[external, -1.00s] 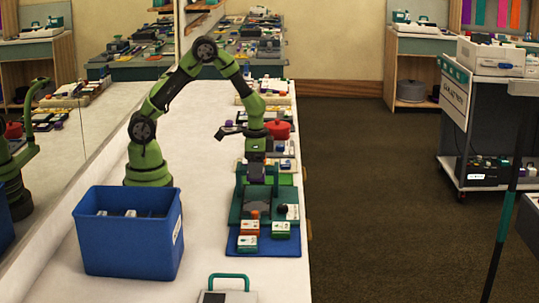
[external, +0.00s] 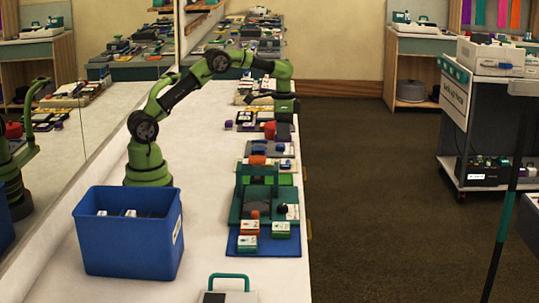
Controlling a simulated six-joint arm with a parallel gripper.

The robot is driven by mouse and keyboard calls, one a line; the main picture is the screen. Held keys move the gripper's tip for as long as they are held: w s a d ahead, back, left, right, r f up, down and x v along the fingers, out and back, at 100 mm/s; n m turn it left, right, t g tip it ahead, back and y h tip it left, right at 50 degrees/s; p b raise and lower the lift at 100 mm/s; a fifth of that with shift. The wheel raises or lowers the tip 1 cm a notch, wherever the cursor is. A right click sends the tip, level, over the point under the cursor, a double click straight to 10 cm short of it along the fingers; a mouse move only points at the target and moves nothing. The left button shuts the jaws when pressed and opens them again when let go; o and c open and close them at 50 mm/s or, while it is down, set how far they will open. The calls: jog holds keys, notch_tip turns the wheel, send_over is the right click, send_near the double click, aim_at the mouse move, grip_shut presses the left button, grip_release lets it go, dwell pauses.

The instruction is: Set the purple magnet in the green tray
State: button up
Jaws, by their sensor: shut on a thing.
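A small purple thing (external: 228,125), perhaps the purple magnet, lies left of the gripper on the table; I cannot tell for certain. The gripper is beyond both, away from the green surface.
A blue bin (external: 125,245) with items inside stands front left. A blue mat (external: 270,246) holds several small orange, green and white boxes. The red pot (external: 269,130) is partly covered by my gripper. The white table's middle is clear; a mirror runs along its left.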

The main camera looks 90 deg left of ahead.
jog(key=s+a, duration=0.1)
jog(key=a, duration=0.8)
notch_tip(320, 180, down, 17)
jog(key=shift+a+r, duration=0.15)
dwell(0.4)
dwell(0.3)
jog(key=o, duration=1.1)
jog(key=shift+c, duration=0.2)
notch_tip(320, 180, up, 10)
